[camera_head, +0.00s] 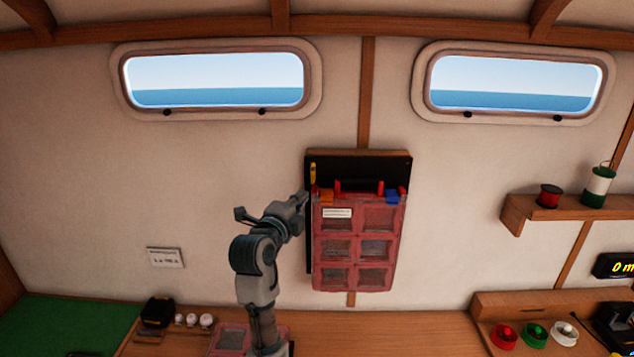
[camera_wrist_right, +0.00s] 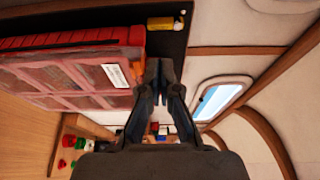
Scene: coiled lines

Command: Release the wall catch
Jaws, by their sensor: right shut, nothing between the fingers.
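A small yellow catch (camera_head: 313,174) sits at the upper left of a dark board on the wall. A red case with a clear, divided front (camera_head: 358,245) hangs on that board below it. My right gripper (camera_head: 304,198) is at the case's upper left edge, just below the catch. In the right wrist view the catch (camera_wrist_right: 160,23) lies beyond the fingertips (camera_wrist_right: 158,66), with a visible gap in the picture. The fingers are shut and empty. The case (camera_wrist_right: 75,65) is left of the fingers there. My left gripper is not in view.
The dark board (camera_head: 370,168) backs the case. A wooden counter (camera_head: 400,325) runs below, with spools (camera_head: 535,333) at the right and small items (camera_head: 160,312) at the left. A shelf (camera_head: 560,212) holds more spools. The wall left of my arm is mostly clear.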

